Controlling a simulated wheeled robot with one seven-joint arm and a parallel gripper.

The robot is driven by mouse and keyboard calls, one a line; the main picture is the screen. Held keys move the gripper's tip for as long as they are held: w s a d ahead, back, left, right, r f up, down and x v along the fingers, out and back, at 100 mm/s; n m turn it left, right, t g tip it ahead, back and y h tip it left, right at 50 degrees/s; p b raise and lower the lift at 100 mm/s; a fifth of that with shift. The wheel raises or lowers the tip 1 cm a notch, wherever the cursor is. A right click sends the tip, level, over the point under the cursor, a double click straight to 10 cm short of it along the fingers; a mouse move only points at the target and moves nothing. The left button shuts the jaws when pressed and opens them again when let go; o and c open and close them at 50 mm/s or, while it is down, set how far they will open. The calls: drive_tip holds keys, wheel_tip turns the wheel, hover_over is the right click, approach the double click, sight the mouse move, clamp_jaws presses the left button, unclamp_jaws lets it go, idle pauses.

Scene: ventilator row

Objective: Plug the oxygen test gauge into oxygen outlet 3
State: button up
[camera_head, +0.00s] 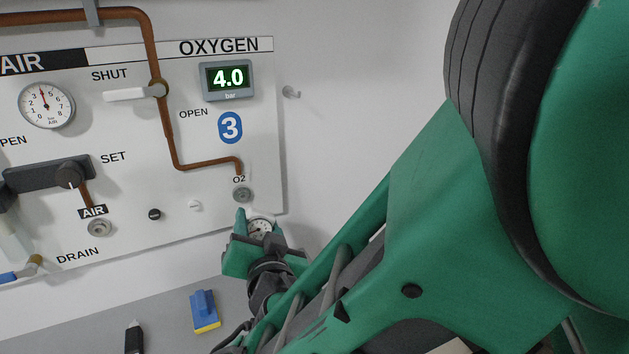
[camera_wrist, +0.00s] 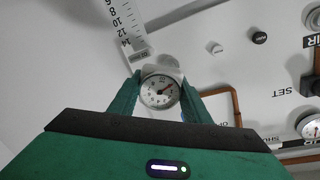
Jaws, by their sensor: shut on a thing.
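My gripper (camera_head: 257,238) is shut on the oxygen test gauge (camera_head: 259,226), a small round white dial in a pale body. Oxygen outlet 3 (camera_head: 242,195) is a grey round socket under the O2 label, below the blue 3 sign (camera_head: 230,127). In the head view the gauge appears just below and right of the outlet, and the outlet face looks uncovered. The outlet is not clearly visible in the wrist view. The depth gap cannot be told.
A copper pipe (camera_head: 205,166) runs down to the outlet. A white lever (camera_head: 135,94) lies level towards SHUT. The display (camera_head: 227,80) reads 4.0 bar. The AIR outlet (camera_head: 99,228) is left. A blue and yellow block (camera_head: 205,311) lies on the grey surface below.

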drive_tip(key=shift+a+r+x, duration=0.1)
drive_tip(key=shift+x, duration=1)
drive_tip(key=shift+a+r+x, duration=0.15)
drive_tip(key=shift+x, duration=0.95)
drive_tip(key=shift+s, duration=0.15)
drive_tip(key=shift+n+y, duration=0.5)
drive_tip(key=shift+y, duration=0.3)
drive_tip(key=shift+a+r+n+y, duration=0.15)
drive_tip(key=shift+n+y, duration=0.25)
drive_tip(key=shift+y, duration=0.3)
drive_tip(key=shift+x, duration=1.25)
drive_tip(key=o, duration=1.6)
